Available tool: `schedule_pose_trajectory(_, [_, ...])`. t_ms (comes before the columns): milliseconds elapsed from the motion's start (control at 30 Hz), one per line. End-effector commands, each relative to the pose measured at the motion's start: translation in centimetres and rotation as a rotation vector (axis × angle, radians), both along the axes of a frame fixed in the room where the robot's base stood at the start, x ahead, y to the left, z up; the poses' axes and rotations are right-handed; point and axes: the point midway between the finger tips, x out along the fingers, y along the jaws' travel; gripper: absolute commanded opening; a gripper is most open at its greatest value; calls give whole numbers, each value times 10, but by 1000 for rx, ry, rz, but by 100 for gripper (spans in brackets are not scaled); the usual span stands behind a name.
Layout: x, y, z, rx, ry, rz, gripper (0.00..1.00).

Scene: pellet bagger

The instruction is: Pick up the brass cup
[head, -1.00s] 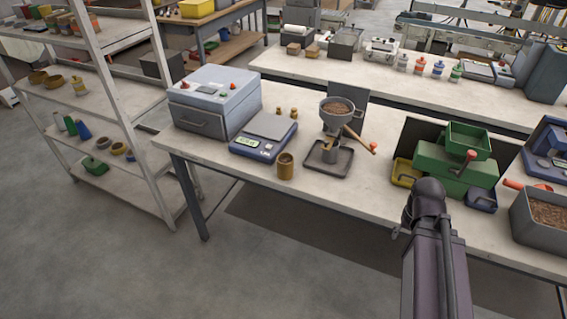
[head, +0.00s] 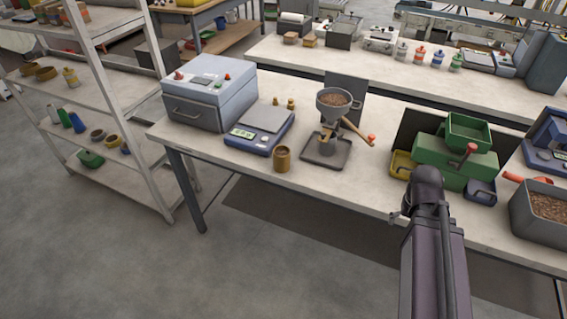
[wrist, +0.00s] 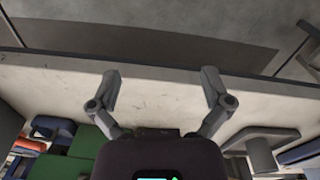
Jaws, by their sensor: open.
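The brass cup (head: 282,159) stands upright on the table near its front edge, in front of the blue scale and left of the hopper's tray. It does not show in the wrist view. My gripper (wrist: 160,88) is open and empty in the wrist view, its two fingers spread over bare table top near the front edge. In the head view my arm comes up from the bottom right, in front of the green machine and well to the right of the cup. The gripper fingers are mostly hidden there.
A blue scale (head: 262,131) and small brass weights (head: 290,103) stand behind the cup. The hopper (head: 337,103) with a wooden-handled lever stands over a dark tray (head: 327,153). The green machine (head: 455,160) and a grey pellet bin (head: 540,220) are at right. Bare table lies between tray and green machine.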

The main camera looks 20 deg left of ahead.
Motion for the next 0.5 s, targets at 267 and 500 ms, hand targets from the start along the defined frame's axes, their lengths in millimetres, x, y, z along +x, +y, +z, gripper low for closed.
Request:
schedule_pose_trajectory(267, [29,46,-13,-137,-6,308,100])
schedule_pose_trajectory(500, [56,95,-20,-303,1,653,100])
